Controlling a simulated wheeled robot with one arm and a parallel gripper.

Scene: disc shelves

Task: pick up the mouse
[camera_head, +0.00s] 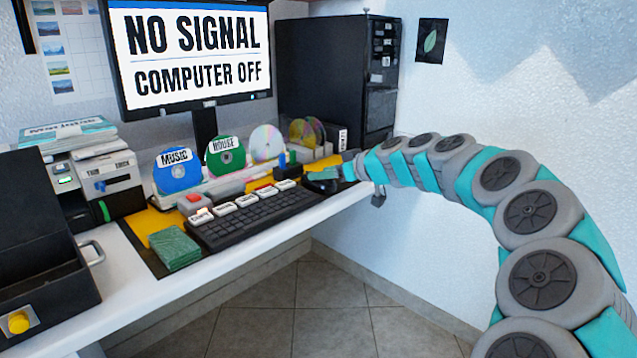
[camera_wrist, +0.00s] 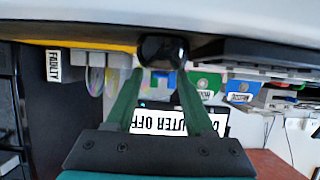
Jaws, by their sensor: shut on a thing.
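The black mouse (camera_head: 322,175) is at the right end of the desk, just right of the keyboard. My gripper (camera_head: 347,170) reaches it from the right, and its fingers are hard to make out there. In the wrist view, which is upside down, the two green fingers of my gripper (camera_wrist: 160,72) are shut on the dark, rounded mouse (camera_wrist: 162,48). The mouse appears close to the desk surface; I cannot tell whether it touches it.
The black keyboard (camera_head: 255,212) lies left of the mouse. Discs in a rack (camera_head: 226,154) stand behind it, with a monitor (camera_head: 190,55) and a black computer tower (camera_head: 338,80) at the back. A green stack (camera_head: 174,248) and black box (camera_head: 40,250) are further left.

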